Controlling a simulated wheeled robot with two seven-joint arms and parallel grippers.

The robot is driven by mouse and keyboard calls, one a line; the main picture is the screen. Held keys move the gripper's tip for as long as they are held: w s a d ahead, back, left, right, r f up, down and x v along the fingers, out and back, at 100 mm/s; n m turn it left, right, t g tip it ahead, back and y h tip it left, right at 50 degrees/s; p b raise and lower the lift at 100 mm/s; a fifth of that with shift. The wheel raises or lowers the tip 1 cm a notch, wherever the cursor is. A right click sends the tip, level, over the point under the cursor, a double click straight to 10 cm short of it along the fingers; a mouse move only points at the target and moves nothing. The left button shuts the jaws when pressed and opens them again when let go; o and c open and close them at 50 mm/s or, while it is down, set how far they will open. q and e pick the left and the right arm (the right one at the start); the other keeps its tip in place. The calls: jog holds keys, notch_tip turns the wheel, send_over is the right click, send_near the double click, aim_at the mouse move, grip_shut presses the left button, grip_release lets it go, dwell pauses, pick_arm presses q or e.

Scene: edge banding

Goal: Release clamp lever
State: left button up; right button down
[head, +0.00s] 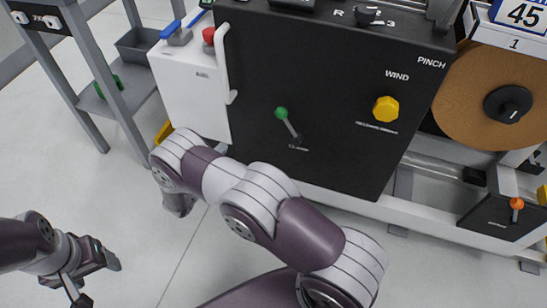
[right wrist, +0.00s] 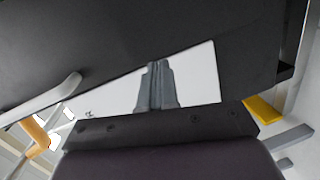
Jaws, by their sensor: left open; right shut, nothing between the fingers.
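The clamp lever (head: 288,123) has a green knob on a thin metal stem and sits on the black front panel (head: 300,60) above the word CLAMP. It stands tilted, with its knob up and to the left. My right gripper (right wrist: 160,85) is shut and empty, close to the machine in the right wrist view. In the head view my right arm covers most of it, below and left of the lever, apart from it. The lever cannot be made out in the right wrist view. My left gripper (head: 98,283) is open and empty at the lower left, far from the lever.
A yellow knob (head: 386,109) sits right of the lever. A white handle (head: 224,65) stands on the panel's left edge, beside a white box (head: 190,95) with a red button (head: 209,35). An orange-knobbed lever (head: 516,204) is at lower right.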

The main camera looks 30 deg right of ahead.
pick_arm(q)
notch_tip(320, 180, down, 2)
jog(key=shift+b, duration=0.3)
pick_arm(e)
jog(key=s+d+r+n+g+h, duration=0.1)
jog(key=s+r+g+h, duration=0.3)
jog(key=s+g+h, duration=0.2)
jog(key=shift+s+d+r+n+h, duration=0.25)
jog(key=shift+s+n+h, duration=0.15)
jog(key=shift+s+h, duration=0.5)
jog(key=shift+w, duration=0.15)
jog(key=b, duration=0.3)
send_near(289, 126)
jog(key=w+d, duration=0.3)
jog(key=w, duration=0.2)
pick_arm(q)
notch_tip(289, 126, down, 5)
jog(key=shift+r+b, duration=0.2)
jog(key=shift+b, duration=0.55)
pick_arm(e)
jog(key=d, duration=0.1)
jog(key=s+d+r, duration=0.1)
jog(key=s, duration=0.1)
jog(key=shift+d+r, duration=0.25)
jog(key=shift+d, duration=0.15)
pick_arm(q)
jog(key=shift+r, duration=0.1)
